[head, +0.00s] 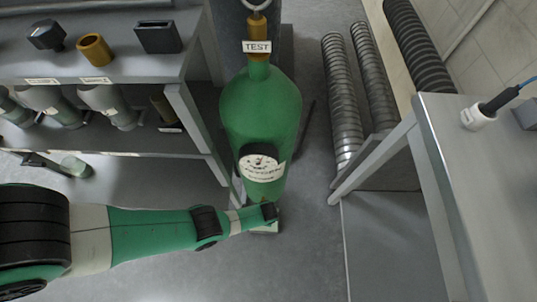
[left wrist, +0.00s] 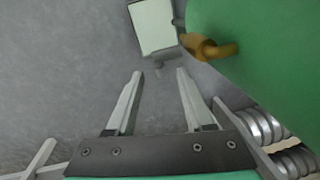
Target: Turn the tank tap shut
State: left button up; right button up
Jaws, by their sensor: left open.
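The tank (head: 260,108) is a green cylinder standing upright, with a "TEST" label at its brass neck and a round dial on its front. A brass tap (left wrist: 208,48) with a short handle sticks out of the tank's green side (left wrist: 280,50) in the left wrist view; in the head view I cannot make it out. My left gripper (left wrist: 159,72) is open and empty. The tap is just beyond and right of its fingertips, apart from them. In the head view my left arm reaches in low, its wrist end at the tank's lower front. My right gripper is not in view.
A pale rectangular plate (left wrist: 153,26) lies beyond my fingers. A grey shelf (head: 120,60) with small parts and grey cylinders stands left. Ribbed hoses (head: 343,100) run behind right, and a grey table (head: 490,150) stands right. The floor in front (head: 300,265) is clear.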

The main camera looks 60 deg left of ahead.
pick_arm(q)
notch_tip(320, 180, down, 3)
jog(key=shift+w+a+f+b, duration=0.1)
jog(key=shift+b, duration=0.8)
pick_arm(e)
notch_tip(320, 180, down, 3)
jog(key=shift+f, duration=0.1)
pick_arm(q)
grip_shut()
dwell(0.4)
